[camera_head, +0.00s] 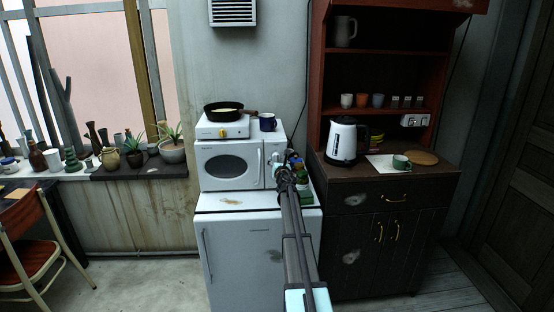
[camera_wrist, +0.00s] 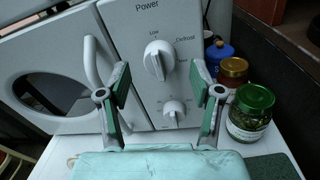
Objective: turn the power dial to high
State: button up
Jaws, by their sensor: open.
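The white microwave (camera_head: 229,165) stands on top of a white fridge. In the wrist view, its panel reads "Power" above a white power dial (camera_wrist: 157,61). The dial's raised grip runs nearly upright. Small labels including "Defrost" ring it; its exact setting is too small to tell. A smaller, lower dial (camera_wrist: 174,109) sits below. My gripper (camera_wrist: 160,82) is open, with one green-padded finger left and one right of the power dial. The fingers appear apart from it and hold nothing. In the head view, my gripper (camera_head: 283,172) covers the panel, hiding the dials.
The microwave's curved door handle (camera_wrist: 95,72) stands out left of my left finger.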

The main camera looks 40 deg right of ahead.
aim_at(276, 157)
jog(key=shift+x, duration=1.35)
jog(key=c, duration=1.1)
